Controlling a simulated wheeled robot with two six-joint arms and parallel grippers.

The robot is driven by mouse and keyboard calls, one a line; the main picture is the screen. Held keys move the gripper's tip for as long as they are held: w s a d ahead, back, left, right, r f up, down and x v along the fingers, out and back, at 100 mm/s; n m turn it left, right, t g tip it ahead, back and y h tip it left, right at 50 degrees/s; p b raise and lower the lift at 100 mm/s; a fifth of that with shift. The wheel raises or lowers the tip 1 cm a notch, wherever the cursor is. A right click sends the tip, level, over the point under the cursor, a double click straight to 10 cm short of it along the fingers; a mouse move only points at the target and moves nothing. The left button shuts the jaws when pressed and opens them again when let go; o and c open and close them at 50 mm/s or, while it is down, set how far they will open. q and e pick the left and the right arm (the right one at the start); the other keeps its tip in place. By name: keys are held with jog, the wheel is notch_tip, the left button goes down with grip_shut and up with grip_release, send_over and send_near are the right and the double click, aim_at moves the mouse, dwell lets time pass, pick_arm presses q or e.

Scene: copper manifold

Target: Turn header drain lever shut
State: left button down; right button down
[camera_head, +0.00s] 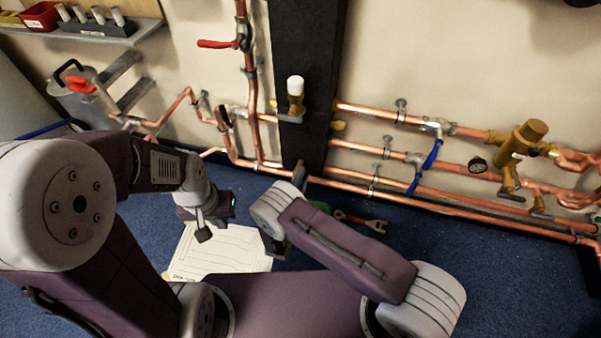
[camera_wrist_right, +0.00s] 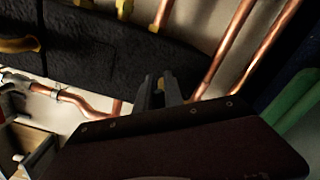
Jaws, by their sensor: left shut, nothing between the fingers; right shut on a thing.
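In the head view the right wrist covers this spot, at the foot of the dark column (camera_head: 305,90) by the low copper pipes. My left gripper (camera_head: 203,234) is shut and empty, above a paper sheet (camera_head: 225,250) and away from the pipes.
A red lever valve (camera_head: 217,44) sits on the upright pipe. Blue levers (camera_head: 431,156) hang on the pipes to the right, near a brass valve body (camera_head: 520,145). A wrench (camera_head: 365,222) lies on the blue floor. The floor at the lower right is clear.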

jog(key=shift+s+d+f+m+p, duration=0.1)
jog(key=shift+f+m+p, duration=0.2)
jog(key=shift+m, duration=0.85)
jog(key=shift+w+d+f+m+p, duration=0.1)
jog(key=shift+f+m+p, duration=0.2)
jog(key=shift+m, duration=0.9)
jog(key=shift+s+f+m+p, duration=0.1)
jog(key=shift+f+m+p, duration=0.15)
jog(key=shift+m, duration=0.9)
jog(key=c, duration=1.5)
grip_release()
jog(key=shift+o, duration=0.2)
